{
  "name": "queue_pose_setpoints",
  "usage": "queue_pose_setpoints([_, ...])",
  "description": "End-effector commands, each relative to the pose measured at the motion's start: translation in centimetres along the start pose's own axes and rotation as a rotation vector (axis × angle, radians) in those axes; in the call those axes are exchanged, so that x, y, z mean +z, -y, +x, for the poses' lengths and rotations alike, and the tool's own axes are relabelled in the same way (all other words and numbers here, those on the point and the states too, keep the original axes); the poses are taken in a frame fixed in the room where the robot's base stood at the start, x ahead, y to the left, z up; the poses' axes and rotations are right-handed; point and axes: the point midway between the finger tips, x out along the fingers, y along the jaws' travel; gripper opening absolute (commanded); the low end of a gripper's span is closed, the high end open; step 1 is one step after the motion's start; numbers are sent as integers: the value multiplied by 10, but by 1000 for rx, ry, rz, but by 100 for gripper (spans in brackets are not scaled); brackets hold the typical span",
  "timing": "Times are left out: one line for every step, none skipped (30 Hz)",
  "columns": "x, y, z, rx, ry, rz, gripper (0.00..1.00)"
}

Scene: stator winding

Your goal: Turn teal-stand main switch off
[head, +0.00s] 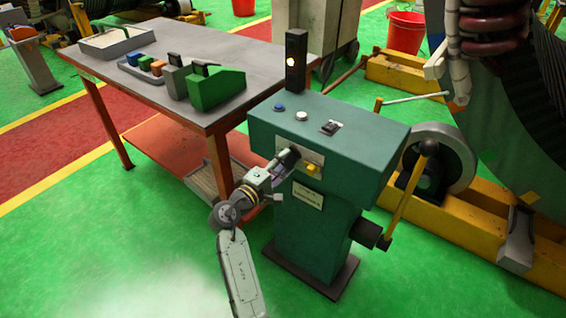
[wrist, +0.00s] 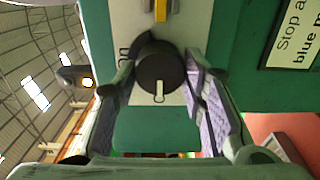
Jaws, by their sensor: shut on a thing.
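The teal stand (head: 312,235) stands in the middle of the head view, with a light panel on its sloped front face. In the wrist view, a round black knob (wrist: 152,62) with a white pointer mark sits on that panel. The pointer mark is at the knob's lower edge in the picture. My gripper (wrist: 160,78) has one finger on each side of the knob and is shut on it. In the head view, my gripper (head: 287,160) is at the left part of the panel and hides the knob. A yellow handle (head: 313,168) is beside it, also in the wrist view (wrist: 161,10).
On the stand's top are a blue button (head: 279,107), a white button (head: 301,116) and a black rocker switch (head: 331,127). A black post (head: 296,75) with a lit yellow lamp rises behind. A workbench (head: 150,90) stands left, a yellow-handled lever (head: 408,195) right.

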Motion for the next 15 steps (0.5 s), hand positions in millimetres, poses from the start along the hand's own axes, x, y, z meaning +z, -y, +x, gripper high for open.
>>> queue_pose_setpoints([0,0,0,0,-1,-3,10])
queue_pose_setpoints([0,0,0,0,-1,-3,10])
queue_pose_setpoints([0,0,0,0,-1,-3,10])
queue_pose_setpoints([0,0,0,0,-1,-3,10])
queue_pose_setpoints([0,0,0,0,-1,-3,10])
queue_pose_setpoints([0,0,0,0,0,-3,40])
queue_pose_setpoints([0,0,0,0,-1,-3,42])
queue_pose_setpoints([0,0,0,0,-1,-2,44])
queue_pose_setpoints([0,0,0,0,0,-2,47])
queue_pose_setpoints([0,0,0,0,0,-2,49])
queue_pose_setpoints([0,0,0,0,0,-2,51])
queue_pose_setpoints([0,0,0,0,0,-1,53])
queue_pose_setpoints([0,0,0,0,0,-1,55])
queue_pose_setpoints([0,0,0,0,0,-1,57])
queue_pose_setpoints([0,0,0,0,0,-1,58])
